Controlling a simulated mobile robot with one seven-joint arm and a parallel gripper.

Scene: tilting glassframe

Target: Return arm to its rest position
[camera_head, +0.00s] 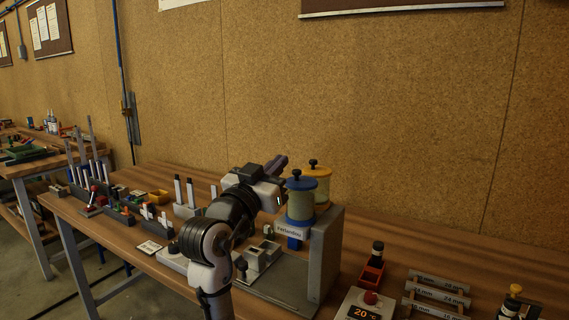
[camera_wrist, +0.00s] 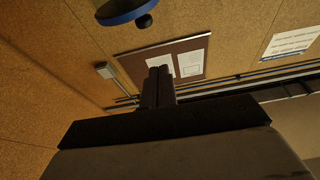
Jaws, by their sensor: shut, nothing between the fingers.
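My arm (camera_head: 210,245) rises from the bottom of the head view, folded over the workbench. My gripper (camera_head: 276,164) is at its end, raised above the bench, pointing up and to the right. Its two dark fingers are together and empty. In the wrist view my gripper (camera_wrist: 158,72) also shows shut, with wall and a notice board behind it. A blue-lidded container (camera_head: 301,200) stands just right of my gripper. Its blue lid with a dark knob also shows in the wrist view (camera_wrist: 125,12).
A yellow-lidded container (camera_head: 318,180) and a grey upright panel (camera_head: 325,255) stand close on the right. Space above is clear.

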